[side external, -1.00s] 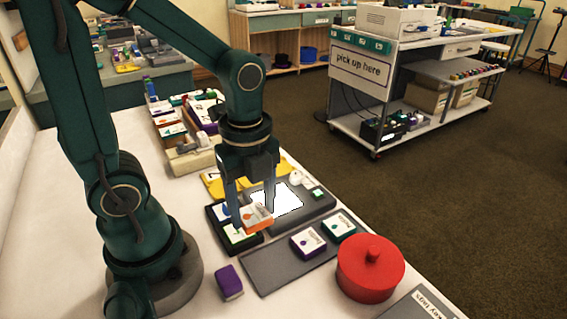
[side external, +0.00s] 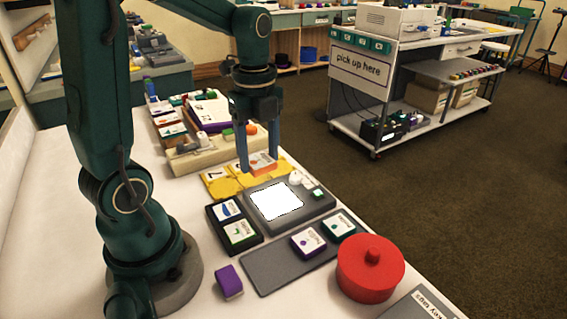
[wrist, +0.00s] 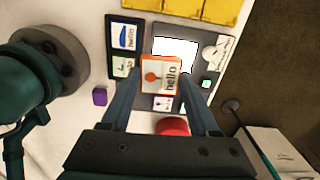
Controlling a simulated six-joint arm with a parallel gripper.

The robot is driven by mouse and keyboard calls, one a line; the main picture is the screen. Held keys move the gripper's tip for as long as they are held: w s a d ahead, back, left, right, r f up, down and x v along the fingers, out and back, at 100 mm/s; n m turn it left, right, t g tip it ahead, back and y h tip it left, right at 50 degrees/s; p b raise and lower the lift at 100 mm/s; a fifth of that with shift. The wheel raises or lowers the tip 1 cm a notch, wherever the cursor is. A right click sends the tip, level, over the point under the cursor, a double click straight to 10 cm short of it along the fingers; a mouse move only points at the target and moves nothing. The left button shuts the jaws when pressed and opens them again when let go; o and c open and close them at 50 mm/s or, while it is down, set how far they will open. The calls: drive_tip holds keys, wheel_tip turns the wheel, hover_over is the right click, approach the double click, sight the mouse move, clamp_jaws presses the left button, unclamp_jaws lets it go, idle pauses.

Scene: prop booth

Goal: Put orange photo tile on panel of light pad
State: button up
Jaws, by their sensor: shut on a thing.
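The orange photo tile (side external: 262,162) has a white picture face with an orange figure and printed text. My gripper (side external: 260,167) is shut on it and holds it in the air, above the yellow tiles behind the light pad. In the wrist view the tile (wrist: 161,75) sits between my two fingers, its face reading "hello". The light pad (side external: 311,209) is a dark grey slab with a bright white panel (side external: 275,201), bare and lit. The panel (wrist: 176,46) also shows in the wrist view, partly hidden by the held tile.
A black tray (side external: 216,229) with two picture tiles lies left of the pad. A grey mat (side external: 268,269) with purple and green tiles lies in front. A red lidded pot (side external: 370,268), a purple block (side external: 229,282) and yellow tiles (side external: 222,187) stand around.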

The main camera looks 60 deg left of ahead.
sight(276, 200)
drive_tip(key=w+f, duration=0.1)
drive_tip(key=w+d+f, duration=0.1)
drive_tip(key=shift+w+f, duration=0.2)
drive_tip(key=shift+w, duration=0.15)
drive_tip(key=shift+f+m, duration=0.3)
drive_tip(key=shift+f, duration=2.7)
drive_tip(key=o, duration=1.4)
drive_tip(key=shift+r, duration=2.6)
